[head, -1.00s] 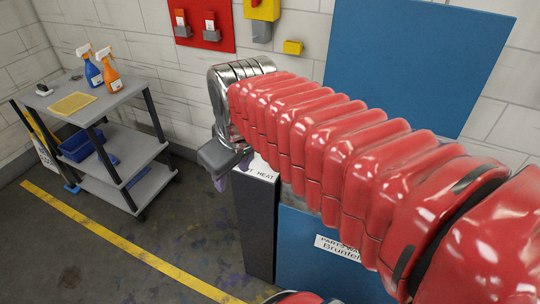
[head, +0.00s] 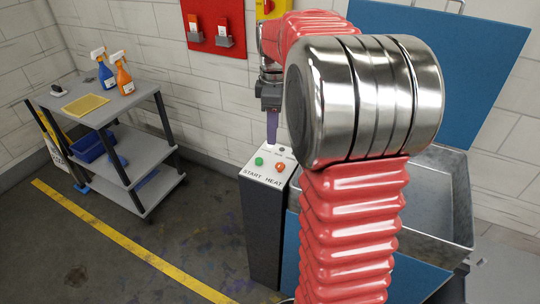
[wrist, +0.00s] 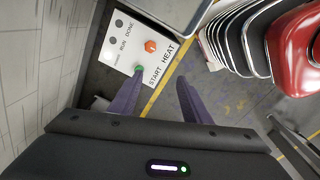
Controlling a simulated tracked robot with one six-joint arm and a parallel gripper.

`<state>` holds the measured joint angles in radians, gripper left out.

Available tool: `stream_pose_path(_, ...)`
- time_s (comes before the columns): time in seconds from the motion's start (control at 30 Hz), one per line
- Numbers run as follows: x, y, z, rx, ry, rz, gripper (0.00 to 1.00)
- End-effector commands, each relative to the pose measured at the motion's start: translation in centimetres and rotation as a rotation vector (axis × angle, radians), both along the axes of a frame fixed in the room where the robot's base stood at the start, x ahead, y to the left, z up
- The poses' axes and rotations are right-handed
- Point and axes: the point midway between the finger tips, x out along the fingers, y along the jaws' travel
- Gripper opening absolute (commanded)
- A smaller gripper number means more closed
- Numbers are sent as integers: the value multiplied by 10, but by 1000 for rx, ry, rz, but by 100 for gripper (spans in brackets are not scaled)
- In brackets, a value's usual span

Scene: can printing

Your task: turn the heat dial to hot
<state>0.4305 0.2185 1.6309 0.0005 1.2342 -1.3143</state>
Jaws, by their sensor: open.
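The heat dial (head: 280,167) is a round orange-red knob by the word HEAT on the white top of the control box (head: 262,220). In the wrist view the dial (wrist: 150,46) lies beyond my fingertips, with a small mark on it that is too small to read. The green start button (head: 259,161) is beside it; in the wrist view the button (wrist: 139,68) is at the left fingertip, partly covered. My gripper (head: 271,143) points down above the back of the panel. In the wrist view my gripper (wrist: 160,76) is open and empty, apart from the dial.
A metal bin (head: 440,205) with a raised blue lid (head: 470,50) stands right of the box. A red tool board (head: 214,25) hangs on the wall behind. A grey cart (head: 108,110) with spray bottles stands left. Floor between cart and box is clear.

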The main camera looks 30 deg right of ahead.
Motion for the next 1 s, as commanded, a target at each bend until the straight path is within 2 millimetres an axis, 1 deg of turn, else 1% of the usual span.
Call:
stream_pose_path(0.03,5,-12,-7,5,16,22,43)
stream_pose_path(0.1,10,-24,-14,11,31,60,43)
stream_pose_path(0.2,14,-36,-21,18,47,97,43)
stream_pose_path(0.3,16,-42,-25,20,54,117,43)
stream_pose_path(0.73,16,-42,-27,21,55,120,43)
stream_pose_path(0.87,16,-42,-36,22,56,120,43)
stream_pose_path(1.0,15,-41,-53,23,57,120,43)
